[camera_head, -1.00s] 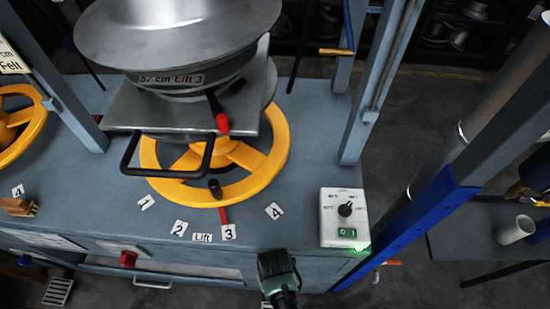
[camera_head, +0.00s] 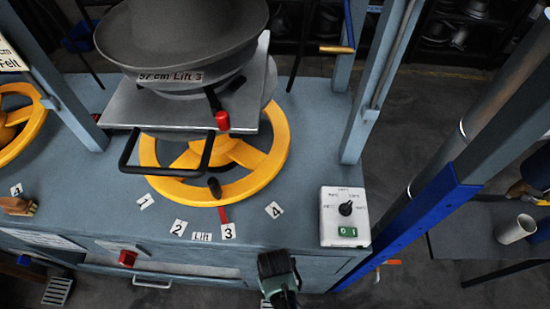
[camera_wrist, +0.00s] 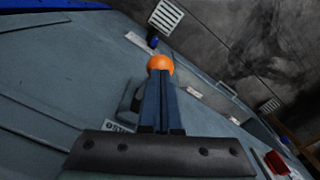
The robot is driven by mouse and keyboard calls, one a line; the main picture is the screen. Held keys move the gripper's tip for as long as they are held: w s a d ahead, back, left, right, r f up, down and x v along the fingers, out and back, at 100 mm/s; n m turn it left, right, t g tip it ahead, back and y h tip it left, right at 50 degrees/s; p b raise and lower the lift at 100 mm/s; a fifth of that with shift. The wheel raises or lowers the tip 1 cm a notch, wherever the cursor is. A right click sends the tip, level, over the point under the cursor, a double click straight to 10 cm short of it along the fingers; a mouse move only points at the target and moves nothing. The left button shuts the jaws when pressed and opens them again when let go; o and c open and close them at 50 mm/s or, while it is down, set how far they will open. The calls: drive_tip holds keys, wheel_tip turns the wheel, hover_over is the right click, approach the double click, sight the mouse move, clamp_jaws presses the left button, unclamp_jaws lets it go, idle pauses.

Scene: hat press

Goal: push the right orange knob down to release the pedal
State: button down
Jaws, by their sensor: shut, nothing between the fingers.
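An orange knob (camera_wrist: 160,63) shows in the wrist view, just past the tips of my shut fingers. My gripper (camera_wrist: 159,77) is shut and empty, its two fingers together and pointing at the knob. Whether the fingertips touch the knob or are a little short of it, I cannot tell. In the head view my gripper (camera_head: 277,268) is at the front edge of the blue-grey press table (camera_head: 310,130); its fingertips and the knob are hidden there. I cannot make out the pedal in either view.
A control box (camera_head: 345,216) with a black dial stands at the table's front right corner. A yellow wheel (camera_head: 268,170) lies under the grey hat form (camera_head: 190,35). Blue-grey posts (camera_head: 375,95) rise at the right. A red button (camera_head: 127,258) is on the front face.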

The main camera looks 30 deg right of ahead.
wheel_tip(320, 180, up, 7)
drive_tip(key=p, duration=0.6)
drive_tip(key=shift+r+p, duration=0.15)
drive_tip(key=shift+p, duration=0.25)
idle(0.4)
